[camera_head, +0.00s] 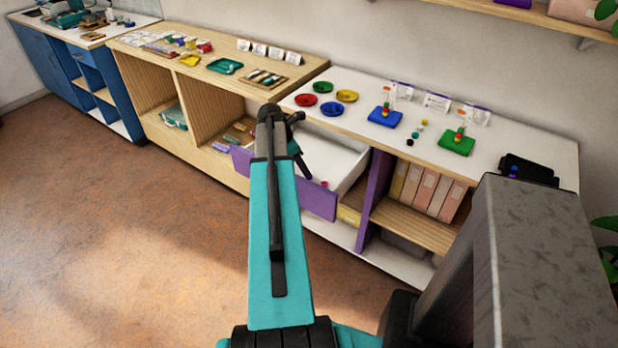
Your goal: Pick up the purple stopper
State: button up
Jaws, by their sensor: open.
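Small blue-to-purple pieces (514,171) sit at the black holder on the right end of the white counter; they are too small for me to tell whether one is the purple stopper. A small magenta piece (325,184) shows in the open drawer, near its purple front; I cannot tell what it is. My gripper (304,162) is open, at the end of my teal arm, over the left part of the open drawer. My arm partly hides its fingers and the drawer's left side. It is well left of the black holder.
The white drawer (345,158) with a purple front stands pulled out. On the white counter are red, yellow and green dishes (332,108), a blue bead board (386,117), a green bead board (457,145) and several loose beads. The black holder (529,168) is farther right.

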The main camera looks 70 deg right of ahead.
aim_at(309, 177)
jog(key=shift+p+x, duration=0.65)
jog(key=shift+x, duration=1.85)
grip_shut()
